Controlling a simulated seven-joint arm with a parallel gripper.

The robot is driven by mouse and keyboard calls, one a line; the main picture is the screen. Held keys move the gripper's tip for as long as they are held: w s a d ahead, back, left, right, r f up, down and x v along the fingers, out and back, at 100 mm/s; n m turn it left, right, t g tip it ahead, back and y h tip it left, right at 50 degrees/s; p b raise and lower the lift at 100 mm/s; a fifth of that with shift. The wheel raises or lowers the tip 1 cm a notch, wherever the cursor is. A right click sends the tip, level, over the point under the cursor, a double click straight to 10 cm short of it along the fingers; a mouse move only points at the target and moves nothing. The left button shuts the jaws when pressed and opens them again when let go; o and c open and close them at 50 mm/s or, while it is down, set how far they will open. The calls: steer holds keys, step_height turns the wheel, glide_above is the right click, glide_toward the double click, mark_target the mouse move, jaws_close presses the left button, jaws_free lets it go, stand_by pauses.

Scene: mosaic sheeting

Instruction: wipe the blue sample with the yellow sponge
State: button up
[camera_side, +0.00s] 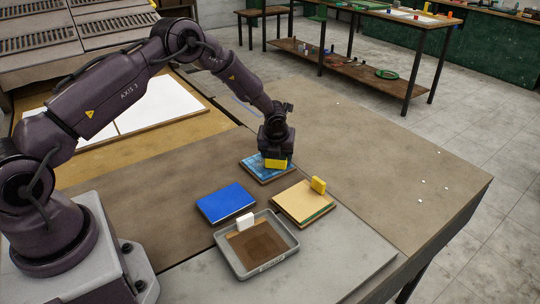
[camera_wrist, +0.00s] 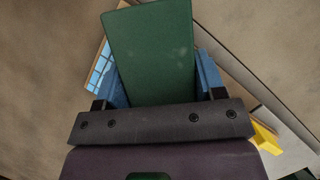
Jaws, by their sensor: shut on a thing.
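The blue tiled sample (camera_side: 257,170) lies on the table on a brown backing, partly hidden by my gripper. My gripper (camera_side: 276,154) is shut on a yellow sponge (camera_side: 275,164) over this sample. Whether the sponge touches the tiles is unclear. In the wrist view a dark green face (camera_wrist: 152,50), apparently the top of the held sponge, fills the space between the jaws.

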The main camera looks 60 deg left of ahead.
mark_target(260, 167)
steer(key=shift+w, duration=0.4)
steer(key=shift+s+d, duration=0.1)
steer(key=shift+s, duration=3.6)
step_height(260, 167, up, 8)
steer(key=shift+r, duration=0.15)
